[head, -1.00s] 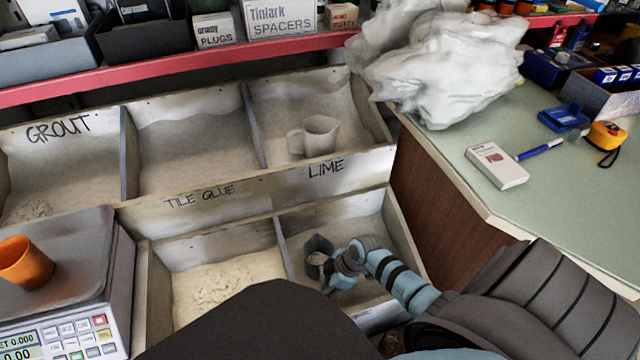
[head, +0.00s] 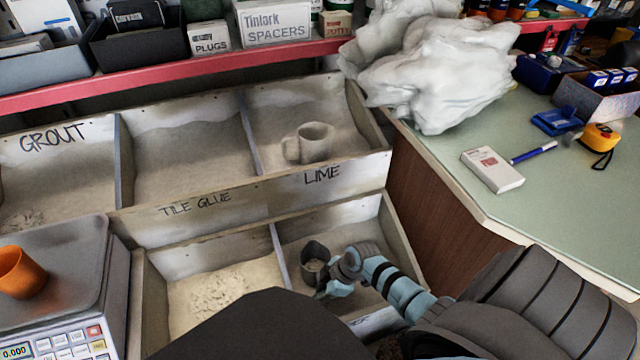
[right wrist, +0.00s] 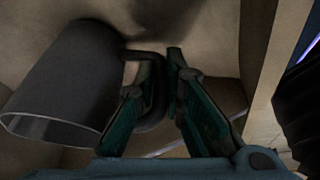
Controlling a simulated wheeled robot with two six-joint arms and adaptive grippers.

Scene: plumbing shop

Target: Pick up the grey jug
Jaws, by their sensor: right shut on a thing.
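The grey jug (head: 314,256) is in the lower right bin, below the LIME label. In the right wrist view the jug (right wrist: 72,85) shows large and tilted on the left, with its handle (right wrist: 153,120) between my fingers. My right gripper (head: 330,284) is shut on the handle, at the jug's right side; it also shows in the right wrist view (right wrist: 162,85). I cannot tell whether the jug touches the bin's bottom. My left gripper is not in view.
A pale jug (head: 314,142) stands in the upper right bin. Wooden bin walls (head: 280,258) surround the grey jug. A scale (head: 60,250) with an orange cup (head: 20,272) is at left. A green counter (head: 560,200) with a white box (head: 492,169) is at right.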

